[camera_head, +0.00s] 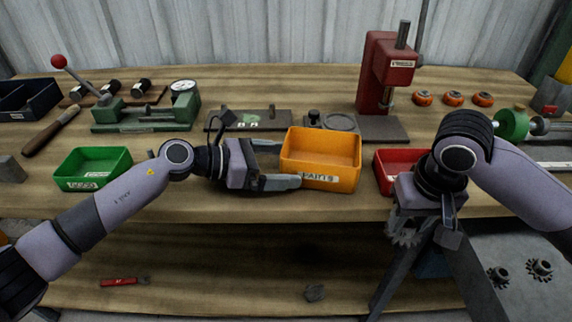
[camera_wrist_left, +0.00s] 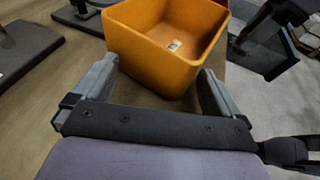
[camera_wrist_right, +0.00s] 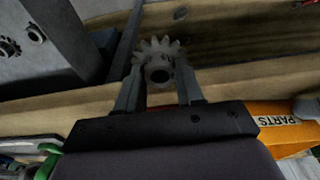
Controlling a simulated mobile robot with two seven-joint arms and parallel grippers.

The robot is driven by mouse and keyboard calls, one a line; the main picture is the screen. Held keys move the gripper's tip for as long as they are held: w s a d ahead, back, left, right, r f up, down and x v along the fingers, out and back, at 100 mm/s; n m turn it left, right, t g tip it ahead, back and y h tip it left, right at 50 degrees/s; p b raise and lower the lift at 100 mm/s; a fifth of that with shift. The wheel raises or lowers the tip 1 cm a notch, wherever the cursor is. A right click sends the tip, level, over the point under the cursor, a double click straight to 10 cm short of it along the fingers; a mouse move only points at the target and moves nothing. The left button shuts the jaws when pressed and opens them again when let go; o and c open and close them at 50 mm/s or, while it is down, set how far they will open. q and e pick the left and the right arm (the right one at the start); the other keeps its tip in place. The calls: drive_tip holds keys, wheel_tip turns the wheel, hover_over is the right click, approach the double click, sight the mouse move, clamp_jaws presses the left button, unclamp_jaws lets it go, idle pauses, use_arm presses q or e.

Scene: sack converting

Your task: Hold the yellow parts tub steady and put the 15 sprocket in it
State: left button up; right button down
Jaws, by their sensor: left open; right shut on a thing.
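The yellow parts tub (camera_head: 320,150), orange-yellow with a PARTS label, stands upright near the table's front edge. In the left wrist view the tub (camera_wrist_left: 150,62) shows a small pale patch on its inside and no sprocket. My left gripper (camera_head: 284,164) is open at the tub's left side, with its fingers on either side of a corner; contact is unclear. My right gripper (camera_head: 408,236) is shut on a grey toothed sprocket (camera_wrist_right: 157,62), held in front of the table edge, right of and below the tub. Any number on the sprocket is unreadable.
Two dark sprockets (camera_head: 540,267) (camera_head: 498,275) lie on a grey surface at lower right. A red bin (camera_head: 392,160) stands right of the tub, a green bin (camera_head: 92,165) to the left. A red press (camera_head: 385,75) stands behind. A lower shelf (camera_head: 220,265) runs below.

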use_arm(q)
clamp_jaws()
